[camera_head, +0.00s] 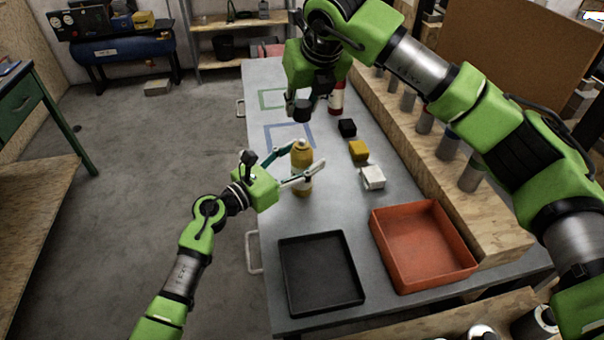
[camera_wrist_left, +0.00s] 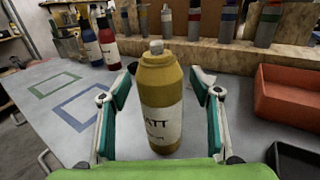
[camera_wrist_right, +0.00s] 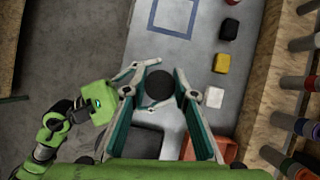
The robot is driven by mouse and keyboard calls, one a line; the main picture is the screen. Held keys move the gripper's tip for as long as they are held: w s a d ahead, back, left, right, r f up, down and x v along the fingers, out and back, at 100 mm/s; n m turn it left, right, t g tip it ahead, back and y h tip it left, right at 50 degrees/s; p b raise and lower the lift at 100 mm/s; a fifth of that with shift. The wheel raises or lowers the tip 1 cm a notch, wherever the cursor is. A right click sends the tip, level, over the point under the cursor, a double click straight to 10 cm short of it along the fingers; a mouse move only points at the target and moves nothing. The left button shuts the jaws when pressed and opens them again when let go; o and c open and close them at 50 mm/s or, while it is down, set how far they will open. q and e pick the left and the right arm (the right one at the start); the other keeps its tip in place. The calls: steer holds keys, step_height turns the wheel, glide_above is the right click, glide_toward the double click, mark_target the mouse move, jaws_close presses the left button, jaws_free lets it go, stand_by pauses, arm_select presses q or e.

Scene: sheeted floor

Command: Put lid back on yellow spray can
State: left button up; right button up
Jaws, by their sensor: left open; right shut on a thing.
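The yellow spray can (camera_head: 302,180) stands upright on the grey table; it also shows in the left wrist view (camera_wrist_left: 162,105), with a bare pale nozzle on top. My left gripper (camera_head: 305,157) is open, with one finger on each side of the can. Gaps show between the fingers and the can in the left wrist view. My right gripper (camera_head: 303,108) is shut on a dark round lid (camera_wrist_right: 158,87), held above the table. In the right wrist view, the lid hides what is below it, and the can is not visible there.
Black (camera_head: 347,127), yellow (camera_head: 358,150) and white (camera_head: 373,177) blocks lie right of the can. A black tray (camera_head: 318,308) and an orange bin (camera_head: 425,283) are nearer. A wooden rack (camera_head: 440,165) with several cans lines the right side.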

mark_target(302, 140)
arm_select(q)
steer(key=shift+c, duration=0.5)
jaws_close()
arm_select(e)
steer(key=shift+f, duration=2.4)
steer(key=shift+f, duration=0.9)
steer(key=shift+f, duration=0.6)
steer(key=o, duration=0.8)
steer(key=shift+c, duration=0.2)
